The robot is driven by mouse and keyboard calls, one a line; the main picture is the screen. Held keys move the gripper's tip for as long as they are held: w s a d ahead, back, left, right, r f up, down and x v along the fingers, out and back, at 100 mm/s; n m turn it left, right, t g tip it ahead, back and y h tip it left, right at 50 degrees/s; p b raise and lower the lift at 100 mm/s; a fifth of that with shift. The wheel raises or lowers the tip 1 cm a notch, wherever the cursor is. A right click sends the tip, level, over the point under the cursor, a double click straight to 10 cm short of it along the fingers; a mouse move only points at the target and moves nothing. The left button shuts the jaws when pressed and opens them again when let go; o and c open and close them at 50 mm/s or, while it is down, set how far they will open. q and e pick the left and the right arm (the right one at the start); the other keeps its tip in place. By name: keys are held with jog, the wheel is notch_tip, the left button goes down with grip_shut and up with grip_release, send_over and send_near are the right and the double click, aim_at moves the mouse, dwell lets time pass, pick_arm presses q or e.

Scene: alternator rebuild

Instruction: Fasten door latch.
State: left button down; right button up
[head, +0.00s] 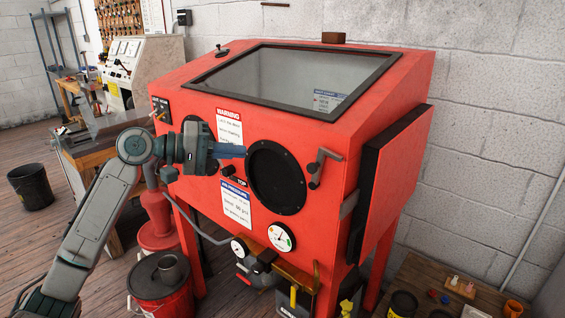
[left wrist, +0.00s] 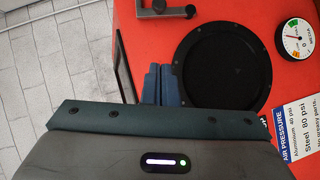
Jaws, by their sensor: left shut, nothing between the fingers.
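The door latch (head: 322,166) is a small grey lever with a dark knob on the front face of the red blast cabinet (head: 330,115), near its right edge. The side door (head: 397,180) is a red panel with a black edge on the cabinet's right side; whether it is fully closed I cannot tell. My left gripper (head: 238,151) is shut and empty, in front of the cabinet and left of the latch. In the left wrist view its blue fingers (left wrist: 161,85) lie together beside the round black port, and the latch (left wrist: 166,11) shows at the top edge, apart from them.
The round black glove port (head: 276,178) lies between my gripper and the latch. A pressure gauge (head: 281,237) and pipes sit below. A red bucket (head: 163,285) stands at the lower left. A wooden bench (head: 420,275) with small items is at the lower right.

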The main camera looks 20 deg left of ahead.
pick_arm(q)
jog(key=shift+s+d+r, duration=0.25)
jog(key=shift+s+r, duration=0.05)
jog(key=shift+r, duration=0.05)
pick_arm(e)
jog(key=shift+a, duration=0.35)
pick_arm(q)
jog(key=p, duration=0.7)
send_near(315, 163)
jog(key=x, duration=0.4)
jog(key=shift+w, duration=0.4)
jog(key=shift+d+f+b, duration=0.1)
jog(key=shift+f+b, duration=0.05)
jog(key=shift+b, duration=0.15)
pick_arm(e)
notch_tip(315, 163, up, 6)
jog(key=shift+s+d, duration=0.2)
pick_arm(q)
jog(key=shift+w, duration=0.1)
pick_arm(e)
jog(key=shift+s+a+r, duration=0.1)
jog(key=shift+a+r, duration=0.05)
jog(key=shift+r, duration=0.05)
